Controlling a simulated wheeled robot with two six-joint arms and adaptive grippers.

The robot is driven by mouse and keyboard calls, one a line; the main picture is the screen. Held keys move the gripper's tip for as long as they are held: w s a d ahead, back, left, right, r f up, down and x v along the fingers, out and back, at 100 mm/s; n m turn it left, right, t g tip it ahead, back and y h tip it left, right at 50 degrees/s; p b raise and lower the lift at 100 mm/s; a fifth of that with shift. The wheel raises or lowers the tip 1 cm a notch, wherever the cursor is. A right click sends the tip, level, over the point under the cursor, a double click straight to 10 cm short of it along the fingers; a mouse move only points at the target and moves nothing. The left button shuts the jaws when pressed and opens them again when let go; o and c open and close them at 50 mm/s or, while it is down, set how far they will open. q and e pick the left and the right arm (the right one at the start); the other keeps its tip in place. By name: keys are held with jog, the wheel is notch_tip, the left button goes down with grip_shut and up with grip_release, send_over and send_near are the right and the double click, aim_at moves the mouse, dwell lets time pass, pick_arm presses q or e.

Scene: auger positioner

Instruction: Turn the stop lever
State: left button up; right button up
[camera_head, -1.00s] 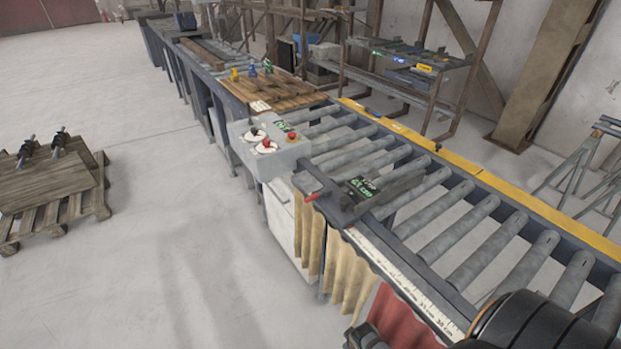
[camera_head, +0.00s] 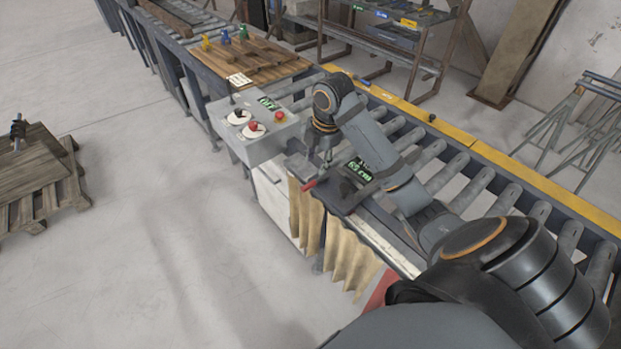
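The stop lever (camera_head: 309,185) has a red handle that sticks out at the left front of the dark stop block (camera_head: 345,190). The block sits on the front rail of the roller conveyor and carries a green-lit display (camera_head: 360,170). My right arm reaches in from the lower right over the rollers. My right gripper (camera_head: 324,160) points down just above and behind the red handle, and appears apart from it. Its fingers are small and partly merged with the dark parts behind, so their opening is unclear. My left gripper is out of view.
A grey control box (camera_head: 256,128) with knobs and a red button stands just left of the gripper. A wooden board (camera_head: 255,62) with coloured items lies beyond it. A pallet (camera_head: 40,180) stands on the floor at left. The floor in front is clear.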

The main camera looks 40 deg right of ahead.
jog(key=b, duration=0.6)
send_over(311, 183)
jog(key=s, duration=0.1)
jog(key=f, duration=0.7)
jog(key=shift+s+a, duration=0.15)
jog(key=shift+s, duration=0.05)
jog(key=f, duration=0.1)
jog(key=w+f, duration=0.1)
jog(key=f, duration=0.1)
jog(key=shift+p, duration=0.35)
jog(key=shift+f, duration=0.3)
grip_shut()
